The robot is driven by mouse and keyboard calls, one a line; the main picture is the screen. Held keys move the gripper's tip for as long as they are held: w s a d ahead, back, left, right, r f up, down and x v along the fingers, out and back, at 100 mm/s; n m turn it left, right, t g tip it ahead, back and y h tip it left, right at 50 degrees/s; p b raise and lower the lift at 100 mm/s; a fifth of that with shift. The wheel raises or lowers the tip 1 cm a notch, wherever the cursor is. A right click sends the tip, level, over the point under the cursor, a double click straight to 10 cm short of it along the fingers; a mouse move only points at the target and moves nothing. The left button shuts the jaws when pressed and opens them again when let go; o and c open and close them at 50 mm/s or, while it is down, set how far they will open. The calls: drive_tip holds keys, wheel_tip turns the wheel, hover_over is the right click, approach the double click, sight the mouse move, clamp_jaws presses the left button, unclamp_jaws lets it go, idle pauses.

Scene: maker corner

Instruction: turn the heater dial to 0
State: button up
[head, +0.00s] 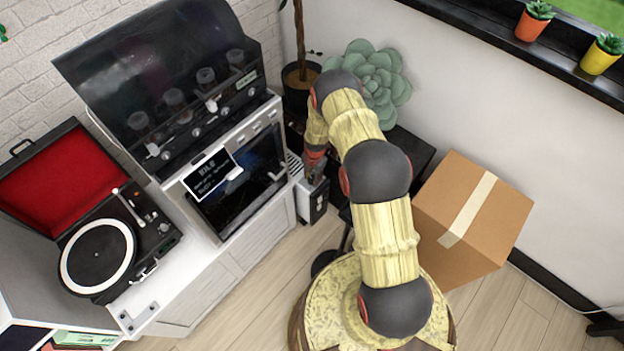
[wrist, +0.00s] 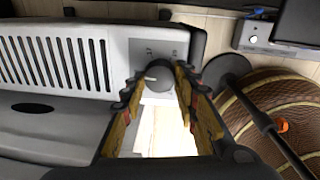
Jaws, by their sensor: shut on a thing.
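The heater (wrist: 60,90) is a pale grey body with a row of dark slots, filling the left of the wrist view. In the head view the heater (head: 311,205) is partly hidden under my gripper. Its round dark grey dial (wrist: 158,74) sits on a light panel and has a white pointer mark facing left in the picture. The small marks around the dial are too small to read. My gripper (wrist: 157,82) is shut on the dial, one finger on each side. In the head view my gripper (head: 314,163) is over the heater, and the dial is hidden.
A white cabinet with a dark-doored oven (head: 240,180) stands to the left of the heater. A record player (head: 98,255) is farther left. A cardboard box (head: 470,220) is to the right of my arm. A potted plant (head: 366,75) stands behind. Some wooden floor is clear in front.

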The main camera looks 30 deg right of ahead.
drive_tip(key=shift+n, duration=0.6)
drive_tip(key=o, duration=1.2)
drive_tip(key=shift+c, duration=0.2)
wheel_tip(320, 180, up, 12)
drive_tip(key=shift+s+d, duration=0.2)
drive_tip(key=shift+s, duration=0.1)
drive_tip(key=shift+m, duration=0.3)
